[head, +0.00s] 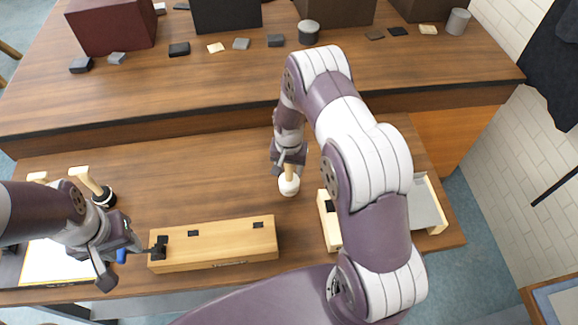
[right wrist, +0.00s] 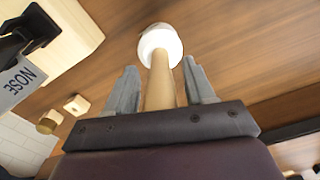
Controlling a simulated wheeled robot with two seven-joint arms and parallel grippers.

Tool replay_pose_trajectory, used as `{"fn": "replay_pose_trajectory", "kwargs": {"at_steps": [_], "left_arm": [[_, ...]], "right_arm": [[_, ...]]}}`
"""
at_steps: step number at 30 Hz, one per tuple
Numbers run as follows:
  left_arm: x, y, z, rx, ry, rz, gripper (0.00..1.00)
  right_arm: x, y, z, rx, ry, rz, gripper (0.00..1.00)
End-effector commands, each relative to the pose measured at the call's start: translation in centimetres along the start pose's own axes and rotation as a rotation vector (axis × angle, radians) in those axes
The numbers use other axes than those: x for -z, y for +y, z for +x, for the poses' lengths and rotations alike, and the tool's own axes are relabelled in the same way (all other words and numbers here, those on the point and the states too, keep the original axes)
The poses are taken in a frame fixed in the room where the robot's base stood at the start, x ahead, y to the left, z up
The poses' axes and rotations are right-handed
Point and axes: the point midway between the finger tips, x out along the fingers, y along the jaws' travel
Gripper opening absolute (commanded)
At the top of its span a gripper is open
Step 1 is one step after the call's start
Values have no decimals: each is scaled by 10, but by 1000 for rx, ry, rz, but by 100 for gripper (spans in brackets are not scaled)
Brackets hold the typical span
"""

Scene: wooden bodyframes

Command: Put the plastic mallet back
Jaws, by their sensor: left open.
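The plastic mallet has a white head (head: 289,184) and a pale wooden handle. It is near the middle of the workbench, head downward, below my right gripper (head: 289,160). In the right wrist view the handle (right wrist: 160,88) lies between the two grey fingers of my right gripper (right wrist: 162,85), with the white head (right wrist: 160,44) beyond the fingertips. The fingers look closed around the handle. I cannot tell whether the head touches the bench. My left gripper (head: 126,262) is open at the lower left, close to the left end of a long wooden block.
The long wooden block (head: 225,240) has black fittings. Wooden-handled tools (head: 92,183) stand at the left, one with a black head. A pale wooden box (head: 331,222) is partly hidden by my right arm. Dark boxes and small blocks line the raised back shelf (head: 200,85).

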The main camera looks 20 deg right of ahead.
Motion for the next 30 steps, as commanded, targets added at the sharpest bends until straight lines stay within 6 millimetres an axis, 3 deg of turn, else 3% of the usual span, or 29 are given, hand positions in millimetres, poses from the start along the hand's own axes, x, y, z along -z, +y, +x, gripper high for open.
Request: {"fn": "replay_pose_trajectory", "kwargs": {"at_steps": [10, 21, 30], "left_arm": [[0, 0, 1, 0, 1, 0, 43], [-3, 0, 24, 0, 0, 0, 43], [-3, 0, 29, 0, 0, 0, 43]], "right_arm": [[0, 0, -8, 0, 1, 0, 54], [0, 0, -88, 1, 2, 0, 54], [-3, 0, -125, 1, 2, -12, 54]]}}
